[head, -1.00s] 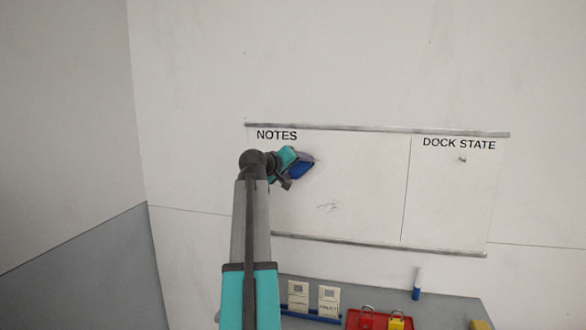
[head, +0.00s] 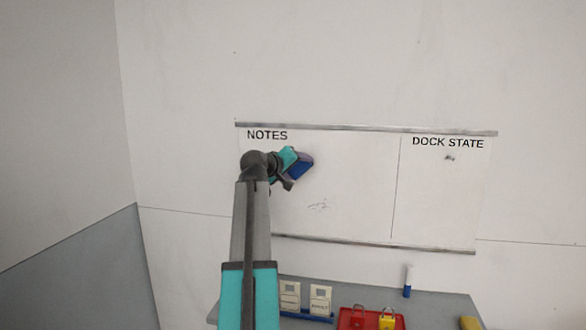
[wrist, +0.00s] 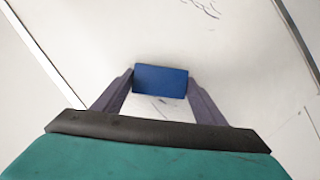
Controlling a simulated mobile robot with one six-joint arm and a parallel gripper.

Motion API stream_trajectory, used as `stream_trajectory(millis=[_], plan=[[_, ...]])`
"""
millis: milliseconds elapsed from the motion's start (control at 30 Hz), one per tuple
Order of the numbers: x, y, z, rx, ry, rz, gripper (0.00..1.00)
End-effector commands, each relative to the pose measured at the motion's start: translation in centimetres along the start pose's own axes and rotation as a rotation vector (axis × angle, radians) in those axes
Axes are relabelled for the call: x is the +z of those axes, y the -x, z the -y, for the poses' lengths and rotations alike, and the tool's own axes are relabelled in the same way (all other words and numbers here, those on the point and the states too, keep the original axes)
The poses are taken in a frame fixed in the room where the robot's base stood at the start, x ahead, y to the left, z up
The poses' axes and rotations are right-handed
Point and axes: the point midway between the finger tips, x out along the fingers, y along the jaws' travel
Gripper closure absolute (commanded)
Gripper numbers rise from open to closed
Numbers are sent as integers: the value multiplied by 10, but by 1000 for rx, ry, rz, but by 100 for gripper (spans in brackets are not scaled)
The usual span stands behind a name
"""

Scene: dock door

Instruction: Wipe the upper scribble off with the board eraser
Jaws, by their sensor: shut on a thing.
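My gripper (head: 296,164) is shut on the blue board eraser (head: 301,170), held at the whiteboard (head: 350,180) in the upper left of the NOTES panel. In the wrist view the eraser (wrist: 160,77) sits between the two dark fingers. I cannot tell whether its face touches the board. No clear upper scribble shows in the head view; the eraser and gripper cover part of that area. Faint thin marks (wrist: 161,102) show between the fingers in the wrist view. A lower scribble (head: 319,205) is on the board below and right of the eraser.
Grey rails (head: 370,129) run along the board's top and bottom. A small dark mark (head: 449,157) is under DOCK STATE. Below, a grey shelf (head: 440,304) carries a blue-and-white marker (head: 407,281), a red tray (head: 345,322) with padlocks, a yellow thing (head: 470,323) and cards (head: 321,299).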

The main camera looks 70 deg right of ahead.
Motion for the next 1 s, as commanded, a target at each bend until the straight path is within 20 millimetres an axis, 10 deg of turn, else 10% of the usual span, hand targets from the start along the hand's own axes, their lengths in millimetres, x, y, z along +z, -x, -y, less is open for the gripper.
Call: stream_trajectory(millis=[1000], plan=[[20,-8,-22,0,2,0,53]])
